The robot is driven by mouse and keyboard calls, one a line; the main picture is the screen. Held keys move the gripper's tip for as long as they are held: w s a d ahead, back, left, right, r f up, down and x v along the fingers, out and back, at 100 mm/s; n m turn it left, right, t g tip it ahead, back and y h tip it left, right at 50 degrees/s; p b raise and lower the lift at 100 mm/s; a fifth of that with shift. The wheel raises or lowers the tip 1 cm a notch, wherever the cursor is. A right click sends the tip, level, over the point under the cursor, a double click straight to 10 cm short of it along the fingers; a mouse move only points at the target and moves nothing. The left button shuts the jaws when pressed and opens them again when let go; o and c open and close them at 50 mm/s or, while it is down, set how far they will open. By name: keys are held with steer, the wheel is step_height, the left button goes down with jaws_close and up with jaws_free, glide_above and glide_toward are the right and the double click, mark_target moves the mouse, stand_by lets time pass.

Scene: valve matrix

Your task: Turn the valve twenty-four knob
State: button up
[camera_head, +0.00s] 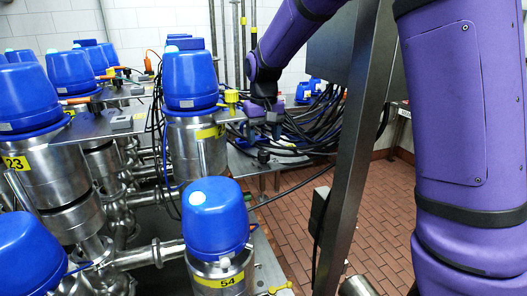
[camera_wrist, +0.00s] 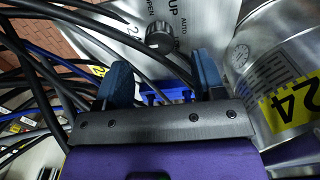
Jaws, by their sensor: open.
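The valve twenty-four knob (camera_wrist: 158,38) is a small dark round knob on a metal plate marked "24", "UP" and "AUTO". It shows at the top middle of the wrist view. My gripper (camera_wrist: 163,62) is open, its two blue fingers apart, with the knob beyond and roughly between the fingertips, not gripped. The valve body with the yellow 24 label (camera_wrist: 290,105) stands right of my gripper. In the head view, the blue-capped valve (camera_head: 190,75) stands left of my gripper (camera_head: 262,114), above its steel body. The knob cannot be made out there.
Dark cables (camera_wrist: 40,70) run left of and close to my fingers. More blue-capped valves, including 23 (camera_head: 22,70) and 54 (camera_head: 215,215), stand to the left and front. A steel post (camera_head: 352,150) rises right of my gripper. Tiled floor (camera_head: 295,215) lies below.

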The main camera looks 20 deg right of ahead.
mark_target(264, 152)
steer(key=shift+f, duration=2.55)
steer(key=c, duration=0.9)
steer(key=shift+n, duration=0.3)
steer(key=n, duration=0.4)
steer(key=shift+n, duration=2.6)
steer(key=shift+r, duration=0.1)
